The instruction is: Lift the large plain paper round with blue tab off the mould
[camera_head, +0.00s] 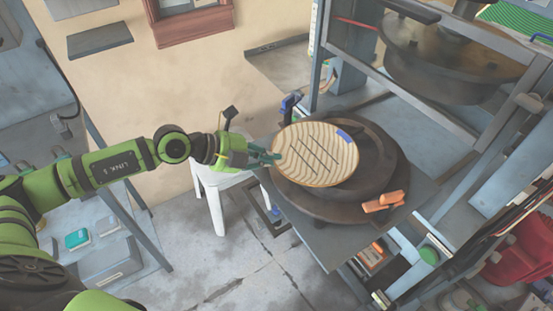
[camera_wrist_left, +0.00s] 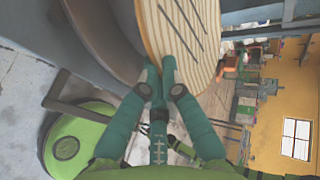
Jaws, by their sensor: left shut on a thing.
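A large pale round (camera_head: 318,168) with fine curved stripes, several dark straight lines and a blue tab (camera_head: 344,136) is over the dark round mould (camera_head: 385,150) of the press. It sits toward the mould's left side; whether its far edge touches the mould I cannot tell. My left gripper (camera_head: 268,157) is shut on the round's left rim. In the left wrist view, the teal fingers (camera_wrist_left: 157,82) pinch the edge of the striped round (camera_wrist_left: 190,40), with the dark mould (camera_wrist_left: 105,35) beside it on the left. My right gripper is not in view.
Orange handles (camera_head: 384,201) lie at the mould's front right. The heavy upper press part (camera_head: 440,60) hangs behind, within a grey frame. A white stool (camera_head: 215,190) stands under my left gripper. A shelf with small boxes (camera_head: 77,239) is at lower left.

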